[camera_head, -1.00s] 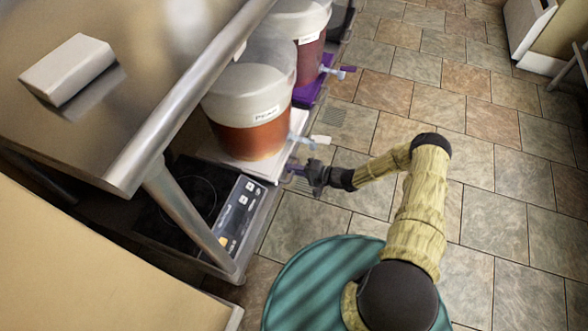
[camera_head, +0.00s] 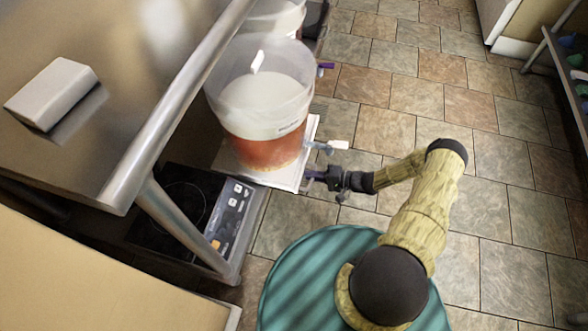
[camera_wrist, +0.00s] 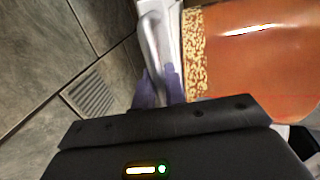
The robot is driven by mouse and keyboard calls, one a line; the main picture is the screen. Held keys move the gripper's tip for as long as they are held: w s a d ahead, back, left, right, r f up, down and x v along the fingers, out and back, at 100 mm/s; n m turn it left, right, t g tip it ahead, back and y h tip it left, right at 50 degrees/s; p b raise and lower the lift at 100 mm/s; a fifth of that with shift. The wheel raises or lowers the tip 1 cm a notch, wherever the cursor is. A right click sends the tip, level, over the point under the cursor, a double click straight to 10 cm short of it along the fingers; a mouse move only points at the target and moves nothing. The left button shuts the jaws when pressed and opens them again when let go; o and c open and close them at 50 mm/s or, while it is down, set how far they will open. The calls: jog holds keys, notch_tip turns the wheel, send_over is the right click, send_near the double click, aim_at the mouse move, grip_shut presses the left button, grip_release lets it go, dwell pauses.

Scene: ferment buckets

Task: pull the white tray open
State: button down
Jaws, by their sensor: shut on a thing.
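The white tray (camera_head: 268,180) sticks out from under the metal counter in the head view, with a bucket (camera_head: 258,122) of orange-brown liquid standing on it. The bucket has a translucent wall and a spigot (camera_head: 322,147) facing out over the tray's front. My gripper (camera_head: 314,178) is at the tray's front edge and is shut on it. In the wrist view, the purple fingertips (camera_wrist: 159,88) close on a pale handle-like part of the tray (camera_wrist: 152,35). The exact grip is partly hidden by the fingers.
A cooktop (camera_head: 190,215) with a control panel sits beside the tray on the lower shelf. A second bucket (camera_head: 272,17) stands behind. The metal counter (camera_head: 110,90) overhangs at left, carrying a white block (camera_head: 52,92). Tiled floor (camera_head: 390,130) at right is clear.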

jog(key=f+b+v, duration=0.1)
jog(key=f+v, duration=0.2)
jog(key=v, duration=1.2)
jog(key=shift+s+d, duration=0.2)
jog(key=shift+d, duration=0.15)
jog(key=shift+f, duration=0.15)
jog(key=c, duration=1.5)
grip_release()
jog(key=shift+c, duration=0.2)
jog(key=shift+d, duration=0.1)
jog(key=p+v, duration=0.2)
jog(key=v, duration=1.5)
jog(key=shift+w+d, duration=0.1)
jog(key=shift+d, duration=0.05)
